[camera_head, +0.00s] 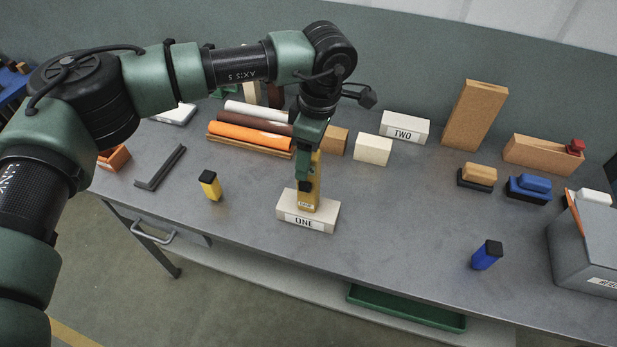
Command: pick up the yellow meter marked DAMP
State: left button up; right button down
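The yellow meter (307,203) stands upright on top of the pale block marked ONE (305,223), near the middle of the bench. A small label shows low on its face, too small to read for certain. My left gripper (304,172) comes down from above at the meter, with a green finger against or just in front of its upper part. The other finger is hidden, so I cannot tell whether the gripper is open or shut on it. My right gripper is out of view.
A yellow black-capped piece (210,185) stands to the left, a blue one (487,255) to the right. Rolls (252,134), a cream block (373,150) and the TWO block (405,127) lie behind. A grey box (585,245) is far right.

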pick_arm(q)
grip_shut()
dwell(1.4)
